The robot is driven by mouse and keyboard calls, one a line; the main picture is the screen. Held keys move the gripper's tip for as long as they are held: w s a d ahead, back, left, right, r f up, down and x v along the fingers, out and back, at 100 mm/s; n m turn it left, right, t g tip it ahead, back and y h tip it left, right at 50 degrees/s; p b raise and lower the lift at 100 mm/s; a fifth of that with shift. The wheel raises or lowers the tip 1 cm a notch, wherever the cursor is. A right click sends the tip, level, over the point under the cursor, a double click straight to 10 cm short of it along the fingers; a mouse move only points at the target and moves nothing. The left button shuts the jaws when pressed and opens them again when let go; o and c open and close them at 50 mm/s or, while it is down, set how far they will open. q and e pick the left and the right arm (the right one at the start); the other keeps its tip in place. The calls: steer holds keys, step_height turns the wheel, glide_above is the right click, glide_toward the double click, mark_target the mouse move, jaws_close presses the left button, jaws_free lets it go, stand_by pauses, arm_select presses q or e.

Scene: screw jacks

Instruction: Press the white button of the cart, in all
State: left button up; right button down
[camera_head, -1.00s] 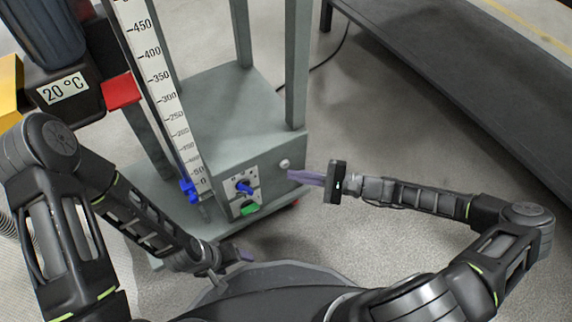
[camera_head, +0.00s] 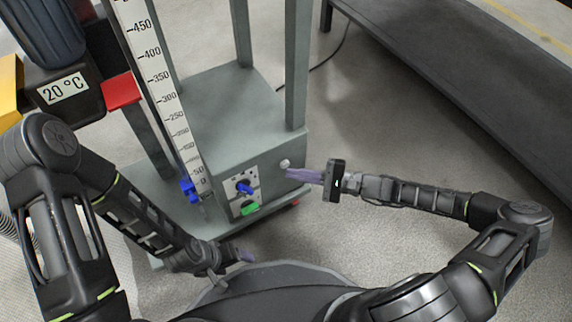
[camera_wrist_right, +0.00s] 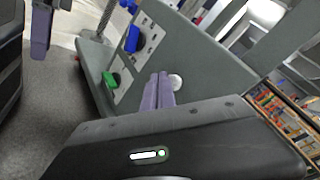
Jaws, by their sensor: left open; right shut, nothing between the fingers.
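The white button (camera_head: 284,163) is a small round knob on the front panel of the grey-green cart (camera_head: 272,184), right of the control plate. It also shows in the right wrist view (camera_wrist_right: 176,82), just right of my fingertips. My right gripper (camera_head: 290,174) is shut and empty, with its purple fingers pointing at the panel close beside the button. In the right wrist view its fingertips (camera_wrist_right: 160,76) overlap the panel. I cannot tell whether they touch it. My left gripper (camera_head: 246,256) is low in front of the cart, open and away from the button.
The control plate holds a blue knob (camera_head: 244,187) and a green knob (camera_head: 250,209). A scale ruler (camera_head: 163,80) with a blue slider (camera_head: 189,189) stands left of it. A dark bench (camera_head: 470,90) stands at the right. Open floor lies between bench and cart.

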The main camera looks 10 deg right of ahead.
steer(key=shift+w+a, duration=0.3)
steer(key=shift+w, duration=0.4)
stand_by(0.8)
steer(key=shift+s, duration=0.1)
stand_by(0.3)
steer(key=shift+s+d+p, duration=0.4)
steer(key=shift+s+p, duration=0.05)
steer(key=shift+s, duration=0.4)
steer(key=shift+s+d+p, duration=0.3)
steer(key=shift+s+p, duration=0.1)
steer(key=shift+s, duration=0.4)
steer(key=shift+s+d+p, duration=0.3)
steer(key=shift+s+p, duration=0.1)
steer(key=shift+s, duration=0.35)
steer(key=shift+s+d+p, duration=0.3)
steer(key=shift+s+p, duration=0.1)
steer(key=shift+s, duration=0.4)
